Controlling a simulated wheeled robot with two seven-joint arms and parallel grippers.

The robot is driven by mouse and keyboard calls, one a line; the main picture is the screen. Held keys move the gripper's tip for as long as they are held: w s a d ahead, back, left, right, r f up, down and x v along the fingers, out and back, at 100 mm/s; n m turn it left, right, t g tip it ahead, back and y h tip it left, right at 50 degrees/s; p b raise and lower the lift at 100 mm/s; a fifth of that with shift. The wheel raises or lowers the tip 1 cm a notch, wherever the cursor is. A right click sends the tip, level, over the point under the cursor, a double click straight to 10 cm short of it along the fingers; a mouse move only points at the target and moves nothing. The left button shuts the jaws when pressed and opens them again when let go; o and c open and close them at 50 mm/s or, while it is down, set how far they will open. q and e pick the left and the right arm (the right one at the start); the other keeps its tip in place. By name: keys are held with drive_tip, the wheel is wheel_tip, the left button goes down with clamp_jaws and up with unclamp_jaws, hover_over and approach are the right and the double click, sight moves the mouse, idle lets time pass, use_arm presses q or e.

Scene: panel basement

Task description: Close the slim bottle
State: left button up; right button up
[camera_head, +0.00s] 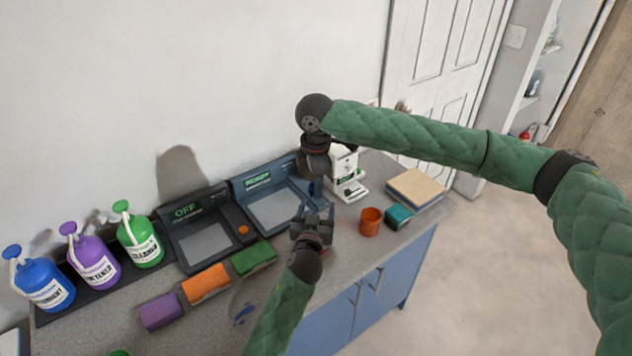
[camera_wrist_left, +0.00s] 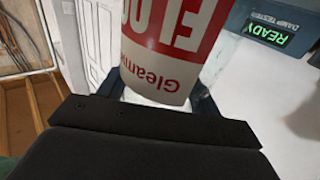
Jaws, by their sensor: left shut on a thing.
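The slim bottle (camera_wrist_left: 160,62) shows in the left wrist view, white with a red label reading "Gleam" and "FLO". It stands between the dark fingers of my left gripper (camera_wrist_left: 160,100), which is shut on it. In the head view my left gripper (camera_head: 314,215) is above the counter's front part, and the bottle cannot be made out clearly there. My right gripper (camera_head: 316,186) points down just above and behind the left one. Its fingers are small and dark, so I cannot tell whether they are open or shut. The bottle's top and any cap are hidden.
Blue (camera_head: 44,280), purple (camera_head: 90,262) and green (camera_head: 140,242) pump bottles stand at the left. Two testers reading OFF (camera_head: 205,240) and READY (camera_head: 275,210) sit behind coloured sponges (camera_head: 206,284). An orange cup (camera_head: 370,221), teal block (camera_head: 398,217) and white machine (camera_head: 345,178) stand right.

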drive_tip(key=c, duration=0.4)
drive_tip(key=shift+o, duration=0.2)
drive_tip(key=o, duration=1.2)
wheel_tip(320, 180, up, 12)
use_arm(q)
drive_tip(key=o, duration=2)
drive_tip(key=shift+c, duration=0.2)
